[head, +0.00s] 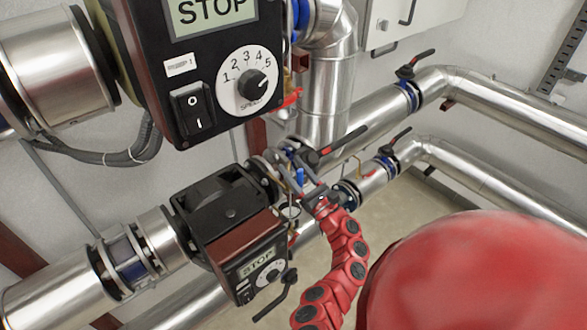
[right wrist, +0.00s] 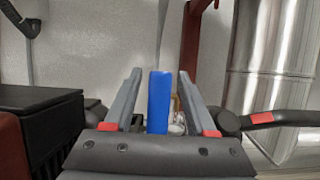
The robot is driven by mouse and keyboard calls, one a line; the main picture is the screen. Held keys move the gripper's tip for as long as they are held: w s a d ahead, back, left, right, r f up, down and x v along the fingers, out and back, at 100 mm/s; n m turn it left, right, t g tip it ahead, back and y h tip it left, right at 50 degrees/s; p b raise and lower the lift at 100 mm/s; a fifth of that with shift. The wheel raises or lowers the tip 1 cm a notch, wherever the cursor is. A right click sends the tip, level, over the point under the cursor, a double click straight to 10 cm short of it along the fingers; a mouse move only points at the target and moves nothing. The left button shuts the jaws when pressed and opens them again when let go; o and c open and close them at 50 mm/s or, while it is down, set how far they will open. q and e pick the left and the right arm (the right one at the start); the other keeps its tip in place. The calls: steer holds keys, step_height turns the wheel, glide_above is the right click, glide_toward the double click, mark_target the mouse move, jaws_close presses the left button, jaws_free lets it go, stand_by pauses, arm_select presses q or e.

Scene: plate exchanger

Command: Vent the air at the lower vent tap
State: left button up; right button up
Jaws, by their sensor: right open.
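A small upright blue handle, which looks like the lower vent tap's lever, stands at the pipe fittings beside the lower pump; it shows in the head view (head: 300,175) and large in the right wrist view (right wrist: 158,100). My right gripper (head: 297,181) is open, with its grey fingers on either side of the blue handle. In the right wrist view the gripper (right wrist: 160,76) shows a gap between each finger and the handle. The tap's body and outlet are mostly hidden behind the gripper. My left gripper is out of view.
The lower pump (head: 225,215) and its STOP box (head: 256,262) stand just left of the gripper. The upper pump's STOP box (head: 208,70) hangs above. A black valve lever (head: 345,140) with a red band extends close to the right. Steel pipes (head: 470,178) run right.

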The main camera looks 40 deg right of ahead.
steer(key=b+v, duration=0.7)
steer(key=v, duration=1)
steer(key=shift+s, duration=0.15)
steer(key=shift+s, duration=0.1)
